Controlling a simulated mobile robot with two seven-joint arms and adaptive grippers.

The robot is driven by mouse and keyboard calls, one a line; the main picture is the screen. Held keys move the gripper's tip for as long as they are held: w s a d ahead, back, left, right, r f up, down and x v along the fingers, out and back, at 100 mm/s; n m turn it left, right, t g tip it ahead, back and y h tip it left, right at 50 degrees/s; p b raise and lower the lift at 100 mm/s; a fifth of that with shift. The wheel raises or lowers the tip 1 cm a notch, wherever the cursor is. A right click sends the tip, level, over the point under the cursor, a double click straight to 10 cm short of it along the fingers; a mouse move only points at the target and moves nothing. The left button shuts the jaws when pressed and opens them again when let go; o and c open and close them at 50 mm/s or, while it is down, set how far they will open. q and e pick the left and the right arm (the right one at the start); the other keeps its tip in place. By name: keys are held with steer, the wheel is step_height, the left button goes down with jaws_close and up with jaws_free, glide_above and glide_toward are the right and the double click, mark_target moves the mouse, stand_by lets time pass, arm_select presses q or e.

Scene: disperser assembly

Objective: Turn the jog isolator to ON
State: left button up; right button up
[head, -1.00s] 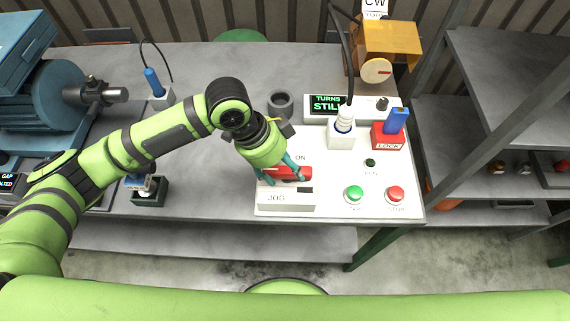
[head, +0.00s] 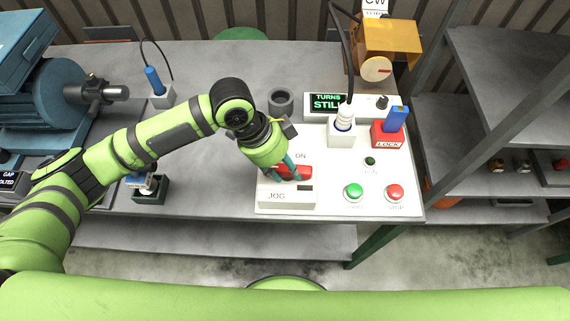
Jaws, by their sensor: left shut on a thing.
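The jog isolator is a white box (head: 287,197) marked JOG with a red handle (head: 299,172) on top, at the left of the white control panel (head: 336,183). The handle lies roughly crosswise in the picture, below the printed word ON. My left gripper (head: 291,172) reaches down over the box with its teal fingers around the red handle, shut on it. The gripper hides part of the handle and its pivot. My right gripper is not in view.
Right of the isolator are a green button (head: 353,193) and a red STOP button (head: 395,193). Behind stand a white socket with a plug (head: 341,132), a red LOCK block (head: 388,137), and a display (head: 326,103) reading TURNS STILL. A grey ring (head: 281,102) stands behind my gripper.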

arm_select(q)
steer(key=m+g, duration=0.1)
steer(key=m, duration=0.2)
steer(key=shift+w+p, duration=0.1)
steer(key=shift+p, duration=0.3)
steer(key=m+g, duration=0.1)
steer(key=m, duration=0.2)
steer(key=shift+w+m+g+y, duration=0.1)
steer(key=shift+m+g+y, duration=0.2)
steer(key=shift+y, duration=0.1)
steer(key=m+y+b, duration=0.1)
steer(key=m, duration=0.1)
steer(key=m+g+b, duration=0.1)
steer(key=m, duration=0.2)
steer(key=shift+w+f+y, duration=0.1)
steer(key=shift+w+y, duration=0.1)
steer(key=shift+y, duration=0.2)
steer(key=m+y+b, duration=0.1)
steer(key=m, duration=0.2)
steer(key=m+y+b, duration=0.1)
steer(key=m, duration=0.1)
steer(key=shift+w+m+g+b, duration=0.15)
steer(key=shift+m+g+b, duration=0.15)
steer(key=shift+m, duration=0.1)
steer(key=o, duration=1.2)
steer(key=shift+c, duration=0.2)
steer(key=v, duration=1.2)
